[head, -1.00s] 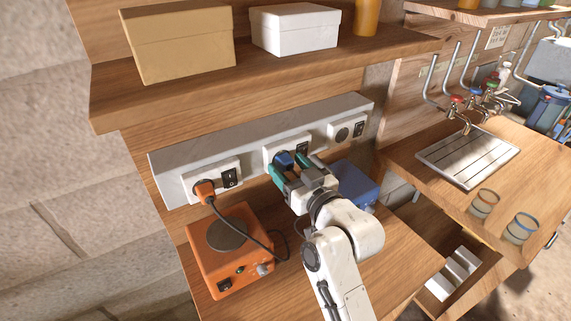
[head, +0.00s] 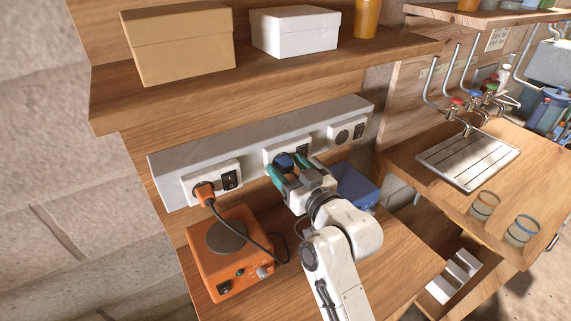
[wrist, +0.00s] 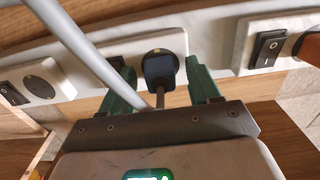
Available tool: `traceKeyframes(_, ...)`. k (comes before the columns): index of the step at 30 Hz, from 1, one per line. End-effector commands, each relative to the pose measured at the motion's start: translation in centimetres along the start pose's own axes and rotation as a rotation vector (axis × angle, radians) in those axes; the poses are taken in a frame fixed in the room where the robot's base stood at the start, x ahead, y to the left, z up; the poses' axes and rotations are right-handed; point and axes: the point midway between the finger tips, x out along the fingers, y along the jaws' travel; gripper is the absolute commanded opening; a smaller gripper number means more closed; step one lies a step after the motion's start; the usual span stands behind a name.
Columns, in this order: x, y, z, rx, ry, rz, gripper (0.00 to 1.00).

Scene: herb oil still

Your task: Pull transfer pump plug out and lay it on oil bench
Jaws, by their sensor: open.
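My gripper (head: 288,169) is open, with a finger on either side of the plug and a visible gap to each in the wrist view (wrist: 160,85). A blue box (head: 354,187), perhaps the pump, stands partly hidden behind my arm. The wooden bench (head: 395,262) lies below the strip.
An orange hotplate (head: 228,260) stands on the bench at left, its orange plug (head: 204,192) in the left socket. The right socket (head: 342,136) is empty. A shelf (head: 300,66) with boxes overhangs the strip. Bare bench shows at front right.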

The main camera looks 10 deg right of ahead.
Motion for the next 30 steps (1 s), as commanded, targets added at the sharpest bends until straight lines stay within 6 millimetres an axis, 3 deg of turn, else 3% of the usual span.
traceKeyframes(11, 0.0, -0.03, -0.01, 0.0, 0.0, 0.0, 0.62)
traceKeyframes(30, 0.01, -0.06, 0.0, 0.0, 0.0, -0.001, 0.01)
